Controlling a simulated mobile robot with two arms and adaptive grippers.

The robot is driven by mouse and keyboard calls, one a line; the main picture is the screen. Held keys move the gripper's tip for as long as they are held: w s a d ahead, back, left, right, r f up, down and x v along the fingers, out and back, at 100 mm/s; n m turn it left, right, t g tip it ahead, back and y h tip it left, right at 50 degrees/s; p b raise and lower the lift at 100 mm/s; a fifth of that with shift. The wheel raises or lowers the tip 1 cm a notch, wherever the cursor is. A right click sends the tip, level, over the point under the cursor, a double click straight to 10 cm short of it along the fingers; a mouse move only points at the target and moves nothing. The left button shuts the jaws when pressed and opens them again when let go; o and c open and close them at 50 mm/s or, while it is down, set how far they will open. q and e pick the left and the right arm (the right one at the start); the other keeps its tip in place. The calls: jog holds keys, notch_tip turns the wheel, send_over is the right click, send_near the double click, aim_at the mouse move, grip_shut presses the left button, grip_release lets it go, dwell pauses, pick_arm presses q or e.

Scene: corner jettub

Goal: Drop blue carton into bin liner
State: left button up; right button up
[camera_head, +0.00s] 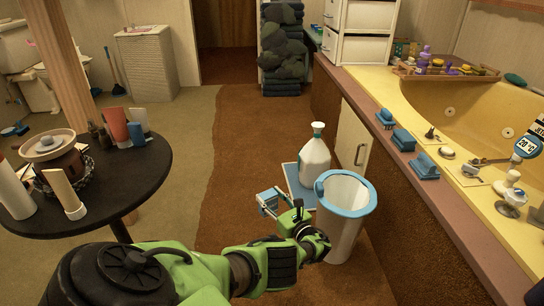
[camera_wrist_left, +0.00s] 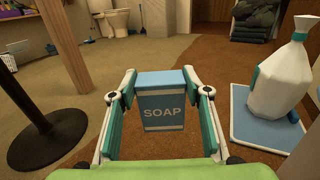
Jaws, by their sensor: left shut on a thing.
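The blue carton (camera_wrist_left: 164,102), a small box with the word SOAP on it, is upright between the fingers of my left gripper (camera_wrist_left: 160,100). In the head view the carton (camera_head: 268,201) is held by the left gripper (camera_head: 277,203), to the left of the bin. The bin liner shows as a blue rim (camera_head: 366,211) around the top of a pale, tapered bin (camera_head: 339,240). The bin stands on the brown carpet, close by my left forearm. The carton is beside the bin, not over its opening. My right gripper is not in view.
A round black table (camera_head: 120,190) with several items is at the left. The yellow tub (camera_head: 450,100) and its ledge are at the right.

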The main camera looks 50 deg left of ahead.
pick_arm(q)
jog(key=shift+w+a+r, duration=0.4)
jog(key=shift+a+r, duration=0.2)
jog(key=shift+r, duration=0.2)
jog(key=shift+w+a+r, duration=0.1)
jog(key=shift+r, duration=0.25)
jog(key=shift+w+a+r, duration=0.2)
jog(key=shift+w+r, duration=0.1)
jog(key=shift+w, duration=0.05)
